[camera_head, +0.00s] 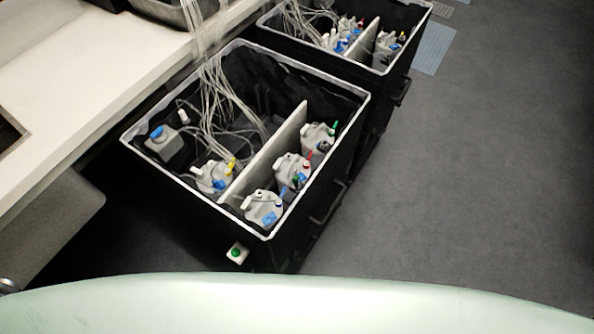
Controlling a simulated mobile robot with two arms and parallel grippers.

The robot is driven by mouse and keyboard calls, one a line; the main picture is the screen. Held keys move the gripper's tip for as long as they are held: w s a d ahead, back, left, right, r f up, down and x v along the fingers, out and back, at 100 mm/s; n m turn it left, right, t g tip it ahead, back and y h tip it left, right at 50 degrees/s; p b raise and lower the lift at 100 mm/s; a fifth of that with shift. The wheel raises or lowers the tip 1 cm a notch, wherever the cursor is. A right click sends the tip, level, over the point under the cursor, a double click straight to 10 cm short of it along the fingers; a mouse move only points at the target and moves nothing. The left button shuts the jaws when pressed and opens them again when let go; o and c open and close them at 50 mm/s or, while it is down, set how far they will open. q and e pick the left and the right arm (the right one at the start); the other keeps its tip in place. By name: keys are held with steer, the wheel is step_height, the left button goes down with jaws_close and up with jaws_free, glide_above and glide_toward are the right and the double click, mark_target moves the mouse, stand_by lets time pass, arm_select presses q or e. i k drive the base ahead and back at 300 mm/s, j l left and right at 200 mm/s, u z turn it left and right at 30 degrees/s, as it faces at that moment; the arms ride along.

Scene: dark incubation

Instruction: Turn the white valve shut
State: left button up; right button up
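The white valve cannot be made out with certainty. Small white parts show in the near black bin (195,210), among them a white cylinder (183,116) at the back left and a white fitting on the front bottle (262,208). I cannot tell whether any of these is the valve, or whether it is open or shut. Several grey bottles with coloured caps sit in this bin on both sides of a white divider (268,150). Clear tubes (215,95) run into its left side. Neither of my grippers is in view.
A second black bin (405,75) with bottles stands behind. A white counter (100,60) runs along the left. A green button on a white plate (237,253) is on the near bin's front. The grey floor (470,190) at right is clear.

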mark_target(199, 173)
steer(key=u, duration=0.9)
steer(key=k+j+u, duration=0.2)
steer(key=i+j, duration=0.1)
